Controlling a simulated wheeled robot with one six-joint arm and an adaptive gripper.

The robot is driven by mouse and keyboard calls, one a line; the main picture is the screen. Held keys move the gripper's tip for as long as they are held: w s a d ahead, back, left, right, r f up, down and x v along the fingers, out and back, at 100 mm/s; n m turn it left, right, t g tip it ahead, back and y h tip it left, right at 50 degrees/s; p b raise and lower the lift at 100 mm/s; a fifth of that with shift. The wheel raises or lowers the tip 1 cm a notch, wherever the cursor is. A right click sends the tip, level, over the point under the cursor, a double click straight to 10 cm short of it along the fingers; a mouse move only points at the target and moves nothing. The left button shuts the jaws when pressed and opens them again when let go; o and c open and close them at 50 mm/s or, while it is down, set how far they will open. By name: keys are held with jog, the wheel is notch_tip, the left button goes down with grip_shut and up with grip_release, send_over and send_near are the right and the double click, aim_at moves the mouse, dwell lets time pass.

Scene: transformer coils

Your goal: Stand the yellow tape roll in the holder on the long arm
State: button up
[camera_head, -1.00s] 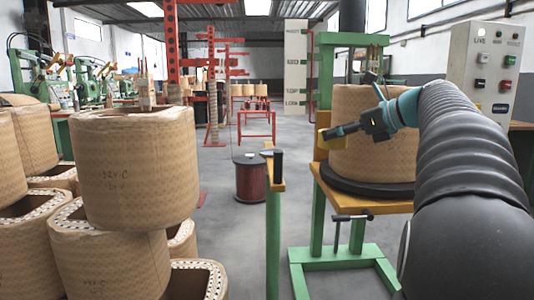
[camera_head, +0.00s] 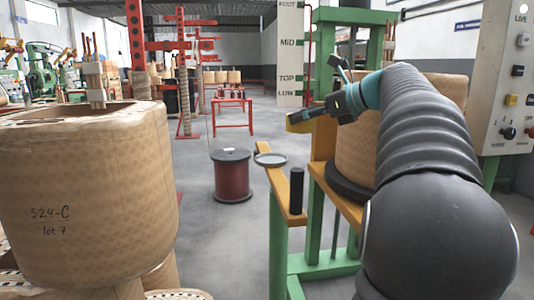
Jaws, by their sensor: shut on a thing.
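My gripper (camera_head: 318,111) is right of centre, at the end of my dark arm, in front of the green stand. Its jaws point left and are shut. Yellow shows at and behind the fingertips; I cannot clearly separate the tape roll from the yellow wood there. The long arm (camera_head: 287,200) is a yellow wooden bar on a green post, lower and left of my gripper. A round grey dish-like holder (camera_head: 270,160) sits at its far end, apart from my gripper. A black upright peg (camera_head: 297,190) stands on the nearer part of the arm.
A large tan coil (camera_head: 85,200) marked "S24-C" fills the left foreground. Another coil (camera_head: 357,150) sits on the green stand (camera_head: 324,70) behind my arm. A dark red spool (camera_head: 232,177) stands on the floor. A control panel (camera_head: 505,90) is at right.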

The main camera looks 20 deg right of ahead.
jog(key=x, duration=0.4)
jog(key=d+f+x, duration=0.1)
jog(key=x, duration=0.3)
jog(key=d+b+x, duration=0.1)
jog(key=x, duration=0.3)
jog(key=shift+w+d+f, duration=0.15)
jog(key=shift+w+f, duration=0.2)
jog(key=shift+f, duration=0.1)
jog(key=shift+w+f+b, duration=0.1)
jog(key=shift+f+b, duration=0.45)
jog(key=shift+f, duration=1.45)
jog(key=shift+f, duration=0.1)
jog(key=o, duration=1.2)
jog(key=shift+d, duration=0.1)
jog(key=p+v, duration=0.1)
jog(key=v, duration=1.1)
